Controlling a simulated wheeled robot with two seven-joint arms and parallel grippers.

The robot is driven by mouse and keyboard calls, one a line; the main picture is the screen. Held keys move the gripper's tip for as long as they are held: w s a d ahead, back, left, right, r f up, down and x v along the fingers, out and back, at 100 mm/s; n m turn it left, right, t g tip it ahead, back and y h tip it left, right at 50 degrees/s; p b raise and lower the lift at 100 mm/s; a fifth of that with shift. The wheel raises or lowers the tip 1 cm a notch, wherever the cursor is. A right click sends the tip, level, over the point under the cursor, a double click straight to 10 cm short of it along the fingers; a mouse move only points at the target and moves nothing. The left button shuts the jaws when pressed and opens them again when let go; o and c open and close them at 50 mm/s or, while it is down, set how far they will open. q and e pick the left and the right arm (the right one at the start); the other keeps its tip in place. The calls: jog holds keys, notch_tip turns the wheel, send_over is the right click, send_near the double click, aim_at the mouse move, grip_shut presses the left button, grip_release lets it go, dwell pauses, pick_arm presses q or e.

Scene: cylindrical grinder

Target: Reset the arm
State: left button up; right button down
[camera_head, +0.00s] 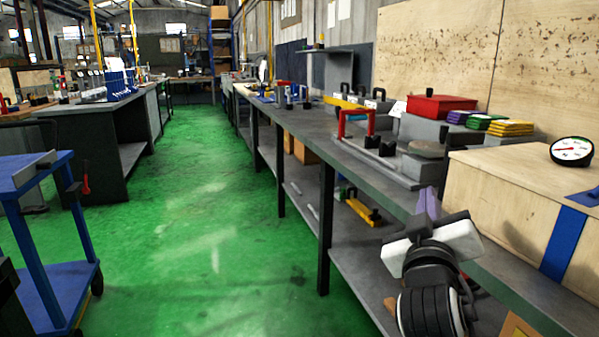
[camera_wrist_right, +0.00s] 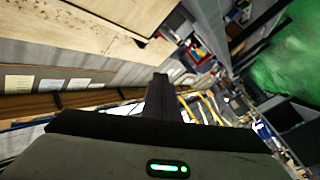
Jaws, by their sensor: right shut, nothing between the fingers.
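My right gripper (camera_head: 428,203) shows at the lower right of the head view, in front of the workbench edge. Its purple-grey fingers point up and away, and they are closed together with nothing between them. In the right wrist view the shut fingers (camera_wrist_right: 160,98) stick up from the dark gripper body, with a green light on the housing below. My left gripper is not in the head view.
A long grey workbench (camera_head: 385,182) runs along the right, bearing a red box (camera_head: 440,107), a wooden crate (camera_head: 510,190) and a round gauge (camera_head: 571,151). A blue cart (camera_head: 38,172) stands at left. The green floor (camera_head: 190,225) between is clear.

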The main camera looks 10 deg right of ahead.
jog(key=s+a+f+n+g+y+p, duration=0.15)
jog(key=a+f+y+p, duration=0.3)
jog(key=f, duration=0.55)
jog(key=s+a+f+n+g+y+p, duration=0.1)
jog(key=s+a+f+n+y+p, duration=0.25)
jog(key=f, duration=0.65)
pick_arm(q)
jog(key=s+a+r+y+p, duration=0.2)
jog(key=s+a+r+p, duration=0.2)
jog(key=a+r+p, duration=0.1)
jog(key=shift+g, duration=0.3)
pick_arm(e)
jog(key=s+a+f+m+g+y, duration=0.1)
jog(key=s+a+f, duration=0.3)
jog(key=s, duration=0.6)
jog(key=s+a+f+m+g+y, duration=0.2)
jog(key=s+a+f+g+y, duration=0.1)
jog(key=s+f, duration=0.6)
jog(key=shift+s+a+f+g+y, duration=0.15)
jog(key=shift+s+a+g+y, duration=0.15)
jog(key=shift+s+a+g, duration=0.6)
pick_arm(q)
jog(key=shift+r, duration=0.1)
pick_arm(e)
jog(key=shift+s+d, duration=0.15)
jog(key=shift+d, duration=0.2)
